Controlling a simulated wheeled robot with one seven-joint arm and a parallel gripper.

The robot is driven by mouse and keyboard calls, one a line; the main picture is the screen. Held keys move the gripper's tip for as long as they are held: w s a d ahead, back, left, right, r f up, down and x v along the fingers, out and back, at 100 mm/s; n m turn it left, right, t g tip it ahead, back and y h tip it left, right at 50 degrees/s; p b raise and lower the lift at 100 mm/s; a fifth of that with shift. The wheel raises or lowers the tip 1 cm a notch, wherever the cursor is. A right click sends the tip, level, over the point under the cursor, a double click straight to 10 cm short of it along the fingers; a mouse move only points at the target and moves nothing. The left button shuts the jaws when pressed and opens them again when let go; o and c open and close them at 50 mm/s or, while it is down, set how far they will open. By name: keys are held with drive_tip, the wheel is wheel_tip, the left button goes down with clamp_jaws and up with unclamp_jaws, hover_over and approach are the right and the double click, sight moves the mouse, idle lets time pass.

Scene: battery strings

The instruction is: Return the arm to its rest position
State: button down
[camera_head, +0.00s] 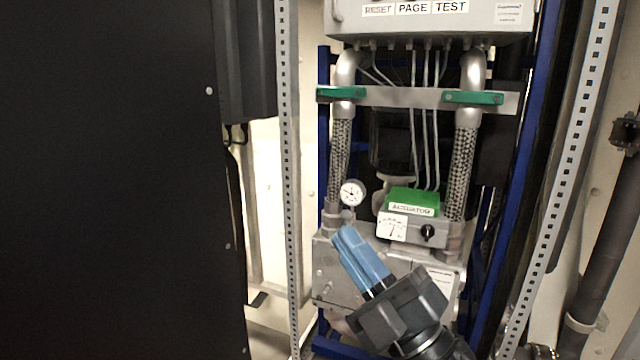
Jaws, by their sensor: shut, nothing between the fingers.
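My gripper (343,238) shows at the lower middle of the head view, with blue fingers and a dark grey body. The fingers are closed together and hold nothing. They point up and to the left, in front of the grey metal block of the rack unit. My arm comes in from the bottom edge. The fingertips appear just below the round gauge (352,193) and left of the actuator box (412,228). I cannot tell how far they are from the block.
A grey box labelled RESET, PAGE, TEST (430,18) hangs at the top. Braided hoses (465,170) run down below it. Perforated uprights stand left (287,150) and right (570,150). A large black panel (110,180) fills the left side. A dark pipe (612,240) is at right.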

drive_tip(key=s+d+f+m+h, duration=0.45)
drive_tip(key=s+f+m, duration=0.2)
drive_tip(key=s, duration=0.25)
drive_tip(key=s+d+f+m+h, duration=0.4)
drive_tip(key=s+f+m+h, duration=0.25)
drive_tip(key=s, duration=0.25)
drive_tip(key=s+d+f+m+h, duration=0.45)
drive_tip(key=s+m, duration=0.25)
drive_tip(key=s, duration=0.2)
drive_tip(key=s+d+f+m+g, duration=0.1)
drive_tip(key=s+d+g, duration=0.1)
drive_tip(key=s, duration=0.3)
drive_tip(key=s+d+m+g+h, duration=0.1)
drive_tip(key=s+d+g, duration=0.1)
drive_tip(key=s, duration=0.4)
drive_tip(key=shift+s+d+f+m, duration=0.2)
drive_tip(key=shift+d+f+m, duration=0.05)
drive_tip(key=shift+f+m, duration=0.15)
drive_tip(key=c, duration=1.8)
unclamp_jaws()
